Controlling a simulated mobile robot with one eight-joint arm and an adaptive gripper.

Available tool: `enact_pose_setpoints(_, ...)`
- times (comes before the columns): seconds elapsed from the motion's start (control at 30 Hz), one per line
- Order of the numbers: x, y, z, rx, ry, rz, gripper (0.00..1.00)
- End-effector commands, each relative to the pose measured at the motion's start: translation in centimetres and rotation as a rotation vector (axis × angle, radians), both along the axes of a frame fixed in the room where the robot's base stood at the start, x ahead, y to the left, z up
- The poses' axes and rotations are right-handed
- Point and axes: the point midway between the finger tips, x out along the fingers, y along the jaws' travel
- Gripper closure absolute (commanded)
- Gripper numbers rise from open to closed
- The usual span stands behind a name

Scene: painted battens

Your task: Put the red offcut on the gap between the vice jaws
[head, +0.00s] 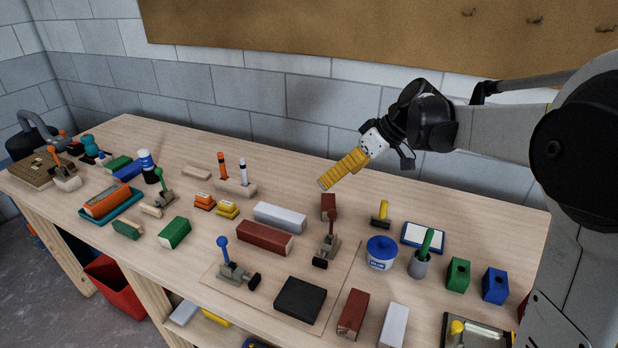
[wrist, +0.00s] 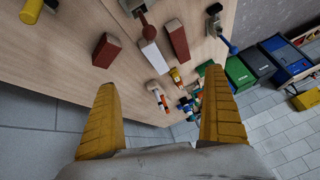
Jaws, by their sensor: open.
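A short red block (head: 328,205), which looks like the red offcut, lies on the bench beside a red-handled clamp (head: 328,245). It also shows in the wrist view (wrist: 106,50), up and left of the space between my fingers. My gripper (head: 324,184) is above the back of the bench, tilted down to the left, with nothing held. In the wrist view its two yellow fingers (wrist: 160,80) stand wide apart. Other red pieces are a long batten (head: 264,238) and a front block (head: 352,313). I cannot clearly pick out the vice jaws.
A white batten (head: 280,217) lies behind the long red one. A black block (head: 300,298) and a blue-handled clamp (head: 235,272) are at the front. A blue tub (head: 381,252), a yellow-handled tool (head: 380,213) and green and blue holed blocks stand right. The left side is crowded.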

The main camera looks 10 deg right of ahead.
Motion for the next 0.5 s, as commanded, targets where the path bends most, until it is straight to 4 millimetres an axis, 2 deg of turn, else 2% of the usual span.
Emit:
enact_pose_setpoints(0.03, 2.2, -0.8, -0.5, 0.030, -0.021, 0.052, 0.00)
enact_pose_setpoints(0.2, 7.8, -3.0, -3.1, 0.141, -0.139, 0.253, 0.00)
enact_pose_setpoints(0.33, 10.5, -5.0, -5.6, 0.219, -0.252, 0.385, 0.00)
enact_pose_setpoints(0.5, 12.1, -6.8, -8.2, 0.282, -0.372, 0.496, 0.00)
